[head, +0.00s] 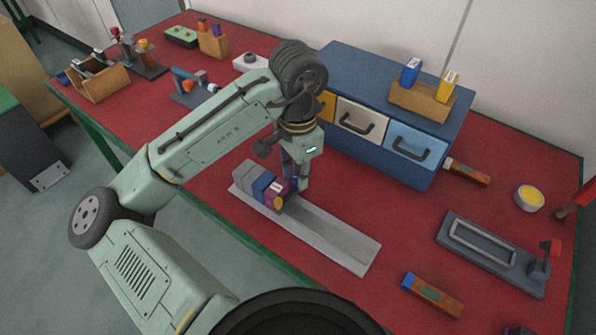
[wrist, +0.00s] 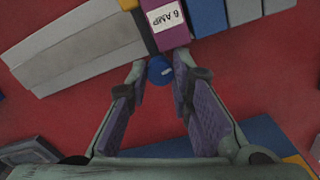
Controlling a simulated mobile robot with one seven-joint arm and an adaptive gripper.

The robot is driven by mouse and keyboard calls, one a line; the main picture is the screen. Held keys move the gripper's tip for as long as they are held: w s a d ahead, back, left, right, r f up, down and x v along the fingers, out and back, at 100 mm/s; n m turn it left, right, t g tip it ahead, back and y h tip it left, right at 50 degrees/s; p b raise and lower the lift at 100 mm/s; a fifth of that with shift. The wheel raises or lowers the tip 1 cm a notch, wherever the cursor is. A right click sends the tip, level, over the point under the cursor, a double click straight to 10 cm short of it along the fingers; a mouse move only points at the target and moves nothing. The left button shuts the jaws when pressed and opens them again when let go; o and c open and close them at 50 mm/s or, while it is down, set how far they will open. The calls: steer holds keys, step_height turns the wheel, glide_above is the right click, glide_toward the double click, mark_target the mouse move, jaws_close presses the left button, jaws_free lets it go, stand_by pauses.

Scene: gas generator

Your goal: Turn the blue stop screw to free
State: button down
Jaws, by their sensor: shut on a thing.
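The blue stop screw (wrist: 158,73) shows in the wrist view between my fingertips, with a short pale mark on its face. My gripper (wrist: 160,76) is shut on it, one finger on each side. The screw sits just beside the purple module labelled "6 AMP" (wrist: 166,22) and a narrow dark-yellow end piece (wrist: 142,24). In the head view my gripper (head: 292,186) points down at the modules on the grey rail (head: 335,240), and I cannot make out the screw clearly there. Whether the screw is at free or locked cannot be read.
Blue (head: 261,185) and grey (head: 246,176) modules stand beside the purple one on the rail. A blue drawer cabinet (head: 385,85) stands close behind. A grey fixture (head: 492,252) and a brown, blue-ended block (head: 432,295) lie to the right. The rail's right part is bare.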

steer(key=c, duration=1.4)
jaws_free()
step_height(320, 180, up, 12)
